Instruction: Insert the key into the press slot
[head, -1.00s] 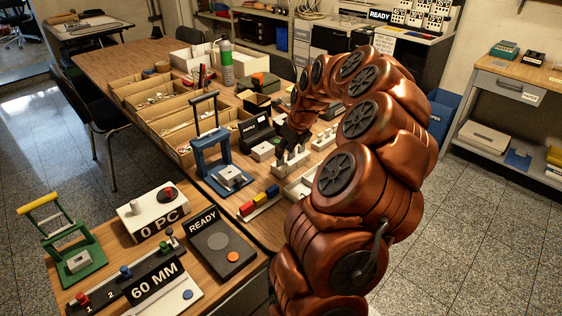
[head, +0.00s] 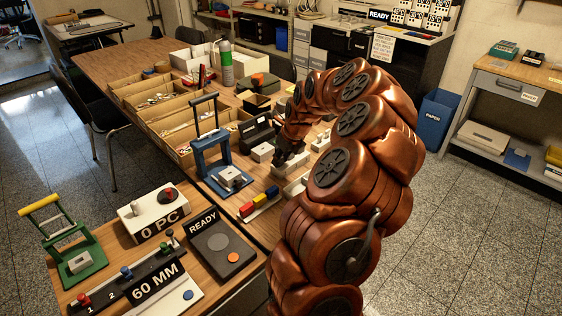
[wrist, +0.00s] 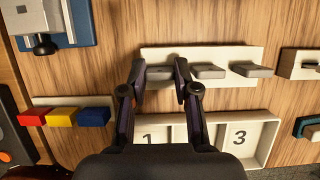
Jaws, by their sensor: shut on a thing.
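In the wrist view my gripper (wrist: 159,69) is shut on a grey key (wrist: 158,73), the leftmost in a white rack (wrist: 222,54). The key is still at the rack; whether its lower end is in the rack is hidden. In the head view my gripper (head: 282,158) is low over the table, and the key is too small to make out. A blue press (head: 212,150) with a pale block at its base stands left of my gripper. Part of its blue base (wrist: 83,22) shows at top left in the wrist view. A green press (head: 70,240) with a yellow handle stands at lower left.
Two more grey keys (wrist: 208,72) stand in the rack. A white tray (wrist: 262,150) marked 1 and 3 lies below it. Red, yellow and blue blocks (wrist: 62,117) sit at left. Cardboard bins (head: 165,110) line the table behind the blue press. Bare wood separates rack and blue base.

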